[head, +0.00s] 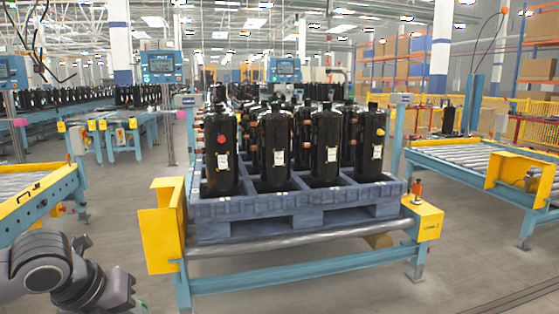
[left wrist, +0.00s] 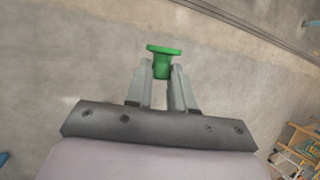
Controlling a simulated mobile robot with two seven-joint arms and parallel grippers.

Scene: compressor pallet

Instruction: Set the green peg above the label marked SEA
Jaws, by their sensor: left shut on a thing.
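A green peg (left wrist: 162,62) with a wide flat head is in the left wrist view, held between the two fingers of my left gripper (left wrist: 163,80). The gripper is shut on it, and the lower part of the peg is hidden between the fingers. No label reading SEA can be made out in either view. My right gripper is in neither view.
A blue-grey pallet (head: 300,207) bearing several black compressors (head: 273,150) stands on a roller conveyor with yellow end guards (head: 165,230). Other conveyors stand at left (head: 45,195) and right (head: 460,155). Open floor (head: 450,255) lies in front and at right.

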